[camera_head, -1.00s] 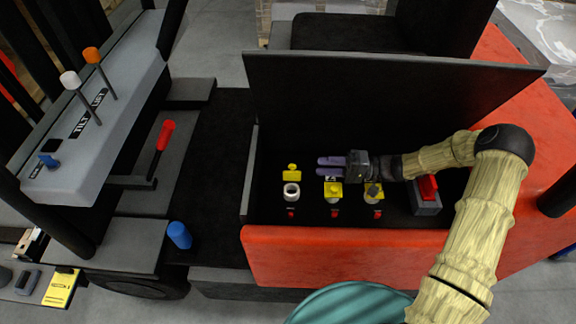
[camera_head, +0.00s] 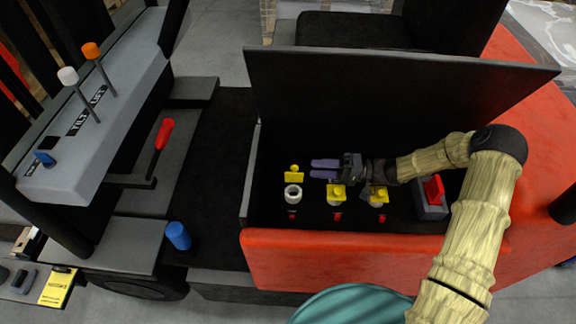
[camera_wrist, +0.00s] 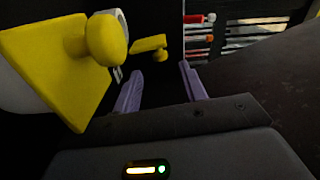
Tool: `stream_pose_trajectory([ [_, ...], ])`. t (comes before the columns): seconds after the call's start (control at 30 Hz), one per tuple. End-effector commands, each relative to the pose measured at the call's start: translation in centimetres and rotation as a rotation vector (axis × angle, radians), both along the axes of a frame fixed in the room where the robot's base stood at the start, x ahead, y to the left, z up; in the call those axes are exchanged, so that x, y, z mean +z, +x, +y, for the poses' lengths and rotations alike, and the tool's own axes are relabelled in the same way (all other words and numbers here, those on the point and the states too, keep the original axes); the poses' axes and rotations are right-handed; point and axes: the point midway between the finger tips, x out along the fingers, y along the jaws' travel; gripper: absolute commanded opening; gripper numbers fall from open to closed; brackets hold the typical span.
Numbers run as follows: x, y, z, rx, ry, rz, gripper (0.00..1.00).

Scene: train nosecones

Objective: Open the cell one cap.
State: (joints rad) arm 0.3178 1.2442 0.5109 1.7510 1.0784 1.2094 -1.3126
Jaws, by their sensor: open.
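Three cells stand in a row in the open black compartment. The leftmost cell shows a bare white ring mouth (camera_head: 293,193), and its yellow cap (camera_head: 294,171) is swung up behind it. The middle cell's yellow cap (camera_head: 336,191) and the right cell's yellow cap (camera_head: 379,194) sit over their cells. Cell numbers are not readable. My gripper (camera_head: 324,168) is open and empty, pointing left behind the middle cell, with its purple fingertips just right of the raised cap. In the wrist view, that cap (camera_wrist: 150,43) is beyond the fingers (camera_wrist: 162,86); a large yellow cap (camera_wrist: 62,68) is close at left.
The compartment's raised black lid (camera_head: 390,85) stands behind my arm, and its red front wall (camera_head: 350,262) is in front. A red switch on a grey block (camera_head: 431,208) is at right. A blue cylinder (camera_head: 178,236) and a red-handled lever (camera_head: 163,133) are left, outside.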

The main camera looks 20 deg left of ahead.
Motion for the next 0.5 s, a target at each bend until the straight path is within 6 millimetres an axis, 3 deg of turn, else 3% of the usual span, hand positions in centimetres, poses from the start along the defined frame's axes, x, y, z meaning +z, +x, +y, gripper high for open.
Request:
stream_pose_trajectory([
  [0.3,0.2,-1.4,5.6,0.004,0.0,0.001,0.42],
  [0.5,0.1,-2.0,8.3,0.002,0.001,0.0,0.42],
])
